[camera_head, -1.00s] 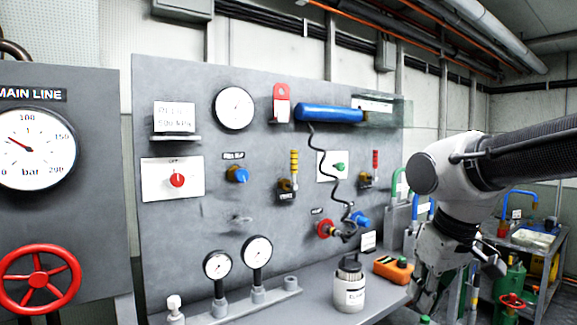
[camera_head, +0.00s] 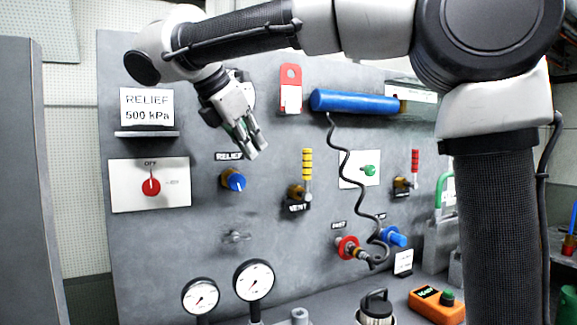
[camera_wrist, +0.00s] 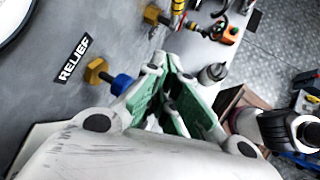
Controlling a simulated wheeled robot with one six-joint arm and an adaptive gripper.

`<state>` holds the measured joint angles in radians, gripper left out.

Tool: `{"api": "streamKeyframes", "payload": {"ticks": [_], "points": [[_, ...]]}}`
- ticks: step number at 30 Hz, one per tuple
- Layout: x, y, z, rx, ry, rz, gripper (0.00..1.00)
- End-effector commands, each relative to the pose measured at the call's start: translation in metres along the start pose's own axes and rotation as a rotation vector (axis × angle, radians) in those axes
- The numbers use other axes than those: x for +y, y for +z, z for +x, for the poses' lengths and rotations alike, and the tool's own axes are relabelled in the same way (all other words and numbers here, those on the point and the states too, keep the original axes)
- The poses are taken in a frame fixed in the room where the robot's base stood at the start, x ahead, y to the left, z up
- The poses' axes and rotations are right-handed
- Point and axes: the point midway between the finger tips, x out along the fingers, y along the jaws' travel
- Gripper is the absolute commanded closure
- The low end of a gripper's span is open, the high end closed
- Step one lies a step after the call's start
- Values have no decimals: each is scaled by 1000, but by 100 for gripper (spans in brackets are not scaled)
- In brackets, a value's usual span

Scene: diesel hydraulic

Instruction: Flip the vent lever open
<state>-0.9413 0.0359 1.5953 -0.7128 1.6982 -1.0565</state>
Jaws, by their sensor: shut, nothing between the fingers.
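In the wrist view the lever (camera_wrist: 178,8) shows at the top edge, partly cut off. My gripper (camera_head: 252,148) is in front of the panel, to the left of the lever and a little above the blue relief knob (camera_head: 236,182). Its fingers point down and right, apart from the lever, with nothing held. In the wrist view my gripper (camera_wrist: 172,112) shows green finger pads.
A red-handled lever (camera_head: 415,162) stands upright to the right. A blue cylinder (camera_head: 355,102) with a hanging black coiled cord (camera_head: 347,170) lies right of the vent lever. Gauges (camera_head: 254,281) and an orange box (camera_head: 437,304) are below. The panel between relief knob and vent lever is clear.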

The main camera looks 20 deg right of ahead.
Motion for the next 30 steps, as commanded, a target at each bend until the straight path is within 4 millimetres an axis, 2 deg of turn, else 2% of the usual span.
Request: {"api": "streamKeyframes", "payload": {"ticks": [1,5,9,20,26,30], "points": [[-2,8,-4,-23,-9,-42,100],[-10,18,-6,-60,-46,-148,100],[-12,19,-6,-61,-58,-207,100],[-13,19,-4,-59,-58,-213,100],[-14,21,17,-60,-60,-212,100],[-16,23,46,-60,-61,-211,100]]}}
